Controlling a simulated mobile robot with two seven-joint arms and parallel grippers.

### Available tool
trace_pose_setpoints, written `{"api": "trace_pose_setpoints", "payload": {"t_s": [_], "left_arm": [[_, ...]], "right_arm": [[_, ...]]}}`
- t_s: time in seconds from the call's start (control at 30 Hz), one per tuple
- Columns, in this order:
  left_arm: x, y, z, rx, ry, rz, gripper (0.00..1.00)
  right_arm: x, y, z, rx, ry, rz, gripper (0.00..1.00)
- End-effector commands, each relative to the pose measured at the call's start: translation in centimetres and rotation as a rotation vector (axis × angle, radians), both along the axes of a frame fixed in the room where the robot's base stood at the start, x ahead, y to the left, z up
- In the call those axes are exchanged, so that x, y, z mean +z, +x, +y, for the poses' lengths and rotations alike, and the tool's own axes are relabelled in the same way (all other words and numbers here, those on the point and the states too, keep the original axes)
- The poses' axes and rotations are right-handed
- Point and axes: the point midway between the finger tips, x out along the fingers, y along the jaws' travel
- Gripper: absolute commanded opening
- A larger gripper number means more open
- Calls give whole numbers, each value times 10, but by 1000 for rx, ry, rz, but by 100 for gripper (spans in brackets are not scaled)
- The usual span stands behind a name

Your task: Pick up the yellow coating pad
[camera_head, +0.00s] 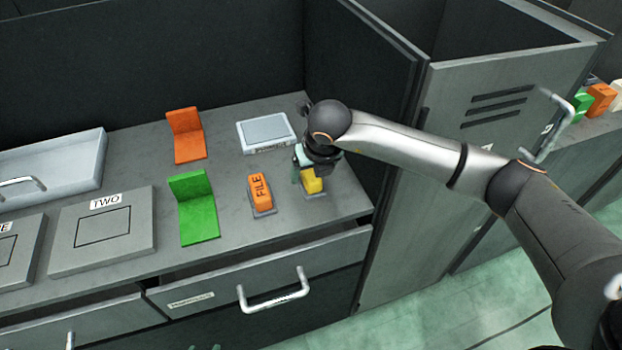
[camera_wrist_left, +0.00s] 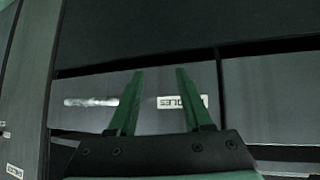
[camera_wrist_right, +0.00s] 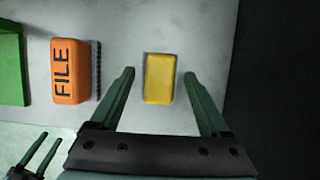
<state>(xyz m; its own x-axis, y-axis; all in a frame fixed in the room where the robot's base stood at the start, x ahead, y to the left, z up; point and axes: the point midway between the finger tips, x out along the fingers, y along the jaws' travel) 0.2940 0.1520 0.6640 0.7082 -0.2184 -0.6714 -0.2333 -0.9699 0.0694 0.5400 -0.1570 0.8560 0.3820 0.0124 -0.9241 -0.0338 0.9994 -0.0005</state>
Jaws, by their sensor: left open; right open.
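The yellow coating pad (camera_head: 312,183) sits on a small grey base near the right end of the grey worktop. My right gripper (camera_wrist_right: 158,74) is open, directly above the pad and pointing down at it. In the right wrist view the pad (camera_wrist_right: 159,80) appears between the two green fingers, with a gap on each side. The gripper and wrist partly hide the pad in the head view. My left gripper (camera_wrist_left: 158,100) is open and empty, facing the drawer fronts.
An orange FILE block (camera_head: 261,192) stands just left of the pad. A green holder (camera_head: 199,222), an orange holder (camera_head: 187,142) and a white-framed tray (camera_head: 266,132) are nearby. A dark cabinet wall (camera_head: 345,85) rises close on the right. A drawer (camera_head: 262,283) is slightly open below.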

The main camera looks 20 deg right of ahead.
Motion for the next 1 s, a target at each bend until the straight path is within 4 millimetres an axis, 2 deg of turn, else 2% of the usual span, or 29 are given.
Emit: {"api": "trace_pose_setpoints", "payload": {"t_s": [0.1, 0.37, 1.0], "left_arm": [[-1, 0, 1, 1, 2, 2, 50], [-1, 0, 1, 3, 2, 2, 50], [-1, 0, 1, 3, 1, 2, 50]], "right_arm": [[-11, 4, 0, -1, -1, 2, 80], [-13, 5, 0, 1, 1, 0, 79], [-12, 5, 0, 0, 1, 0, 7]]}}
